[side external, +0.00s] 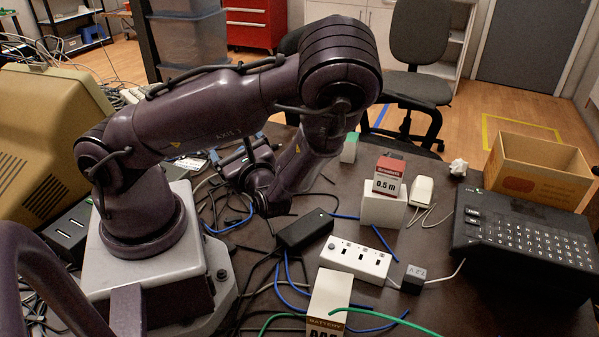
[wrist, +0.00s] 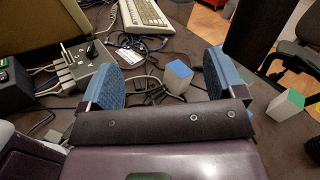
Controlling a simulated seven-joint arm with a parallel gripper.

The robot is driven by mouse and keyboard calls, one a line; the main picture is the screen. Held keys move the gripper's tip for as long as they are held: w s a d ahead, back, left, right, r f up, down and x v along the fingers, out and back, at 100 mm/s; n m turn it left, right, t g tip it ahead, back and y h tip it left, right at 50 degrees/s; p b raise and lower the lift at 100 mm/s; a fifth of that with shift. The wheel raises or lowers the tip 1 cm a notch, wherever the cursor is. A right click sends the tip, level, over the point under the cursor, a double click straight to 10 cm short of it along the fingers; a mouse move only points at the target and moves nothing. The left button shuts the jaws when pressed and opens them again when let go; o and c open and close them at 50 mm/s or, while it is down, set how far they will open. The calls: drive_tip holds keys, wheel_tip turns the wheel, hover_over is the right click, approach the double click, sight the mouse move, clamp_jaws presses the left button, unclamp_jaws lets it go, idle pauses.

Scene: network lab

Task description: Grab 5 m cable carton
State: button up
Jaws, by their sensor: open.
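No carton shows a readable "5 m" label. A carton with a red top (side external: 388,177) reads "0.5 m" and stands on a white block in the side view. A small pale carton with a blue top (wrist: 177,79) stands on the table in the wrist view, its label not visible. A similar carton with a green top (wrist: 287,104) is farther right; it also shows in the side view (side external: 349,148). My gripper (wrist: 163,80) is open and empty, its blue pads apart. The blue-topped carton appears between the pads, beyond them. In the side view my arm partly hides the gripper.
A grey switch box with cables (wrist: 79,66) and a keyboard (wrist: 147,15) lie at the left and far side. A power strip (side external: 355,259), a black adapter (side external: 304,230), a battery carton (side external: 328,298) and a black keypad unit (side external: 525,235) crowd the table. Loose cables run between them.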

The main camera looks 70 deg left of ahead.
drive_tip(key=w+a+f+m+t+h, duration=0.25)
drive_tip(key=w+m+t, duration=0.55)
drive_tip(key=m+t, duration=0.7)
drive_tip(key=f+h, duration=0.1)
drive_tip(key=f, duration=0.2)
drive_tip(key=w+f+h, duration=0.1)
drive_tip(key=f, duration=0.2)
drive_tip(key=w+d+f+t+h, duration=0.1)
drive_tip(key=f+h, duration=0.1)
drive_tip(key=f, duration=0.1)
drive_tip(key=shift+w+f, duration=0.1)
drive_tip(key=shift+f, duration=0.15)
drive_tip(key=shift+w+a+f, duration=0.45)
drive_tip(key=shift+w+a, duration=0.15)
drive_tip(key=shift+x, duration=2.95)
drive_tip(key=shift+r, duration=0.1)
drive_tip(key=c, duration=1.1)
